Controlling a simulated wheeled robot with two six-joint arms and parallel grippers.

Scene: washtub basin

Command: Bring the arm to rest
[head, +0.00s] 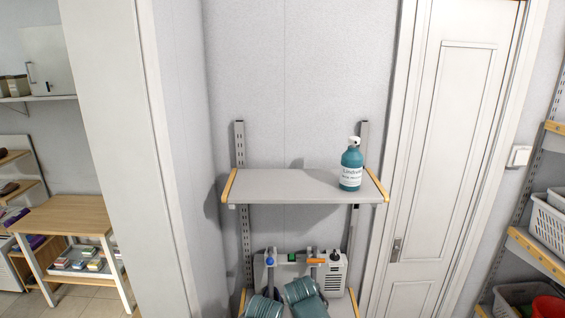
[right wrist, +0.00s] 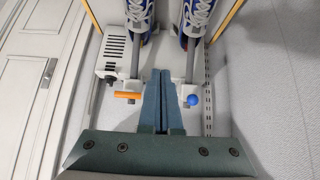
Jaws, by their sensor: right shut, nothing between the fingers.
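My right gripper (right wrist: 163,72) is shut and empty in the right wrist view. Its two blue-grey fingers meet in the middle. In this view the fingertips overlap the area between the posts of a white device (right wrist: 120,62); I cannot tell the gap between them. The device has an orange lever (right wrist: 128,95) and a blue knob (right wrist: 193,100), one on each side of the fingers. In the head view, two teal ridged parts show at the bottom edge before the device (head: 338,279); they look like mine. I see no left gripper fingers.
A teal pump bottle (head: 351,170) stands upright at the right of the upper shelf (head: 285,185), which is otherwise bare. Two blue-and-white shoes (right wrist: 141,14) (right wrist: 199,14) show by the device. A closed white door (head: 450,150) is at right. A wooden table (head: 62,213) is at left.

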